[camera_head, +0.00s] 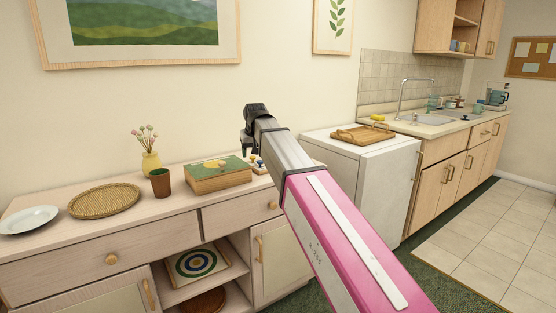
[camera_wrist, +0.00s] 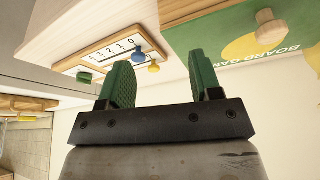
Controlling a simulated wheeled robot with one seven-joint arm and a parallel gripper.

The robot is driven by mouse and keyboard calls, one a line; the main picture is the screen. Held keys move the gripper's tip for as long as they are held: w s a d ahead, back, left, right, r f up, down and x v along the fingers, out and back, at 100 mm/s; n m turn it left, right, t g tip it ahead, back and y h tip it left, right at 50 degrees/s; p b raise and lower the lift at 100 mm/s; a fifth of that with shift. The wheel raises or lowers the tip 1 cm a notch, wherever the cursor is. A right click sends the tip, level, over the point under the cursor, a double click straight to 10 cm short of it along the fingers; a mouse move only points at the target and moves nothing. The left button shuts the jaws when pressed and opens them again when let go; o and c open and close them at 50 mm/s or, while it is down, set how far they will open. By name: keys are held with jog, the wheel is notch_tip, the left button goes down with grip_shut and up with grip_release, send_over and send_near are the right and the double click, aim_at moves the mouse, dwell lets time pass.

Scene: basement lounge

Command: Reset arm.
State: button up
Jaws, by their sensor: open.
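My pink and grey arm reaches forward over the sideboard (camera_head: 130,225) in the head view. My gripper (camera_head: 248,140) is at its far end, above the sideboard's right part, and is partly hidden by the arm. In the wrist view my gripper (camera_wrist: 160,72) has two green-padded fingers standing apart, with nothing visible between them. The board game box (camera_head: 217,174) stands just left of my gripper; its green side also shows in the wrist view (camera_wrist: 225,30). A small numbered board (camera_wrist: 110,50) with blue, yellow and green pegs lies near the box.
A brown cup (camera_head: 160,182), a yellow flower vase (camera_head: 151,163), a wicker tray (camera_head: 104,201) and a white plate (camera_head: 29,220) stand on the sideboard's left part. A white appliance (camera_head: 375,175) with a wooden tray (camera_head: 362,134) stands to the right. Tiled floor is clear at far right.

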jog(key=s+d+f+m+g, duration=0.1)
jog(key=s+d+f, duration=0.7)
jog(key=f, duration=0.5)
jog(key=s+d+f+m+g+h, duration=0.1)
jog(key=s+d+f, duration=0.7)
jog(key=d+f, duration=0.3)
jog(key=s+d+f+m+g, duration=0.1)
jog(key=s+d+f+g, duration=0.1)
jog(key=s+d+f, duration=0.6)
notch_tip(320, 180, down, 8)
jog(key=shift+d+r+m, duration=0.25)
jog(key=shift+d+m, duration=0.15)
jog(key=shift+d, duration=0.65)
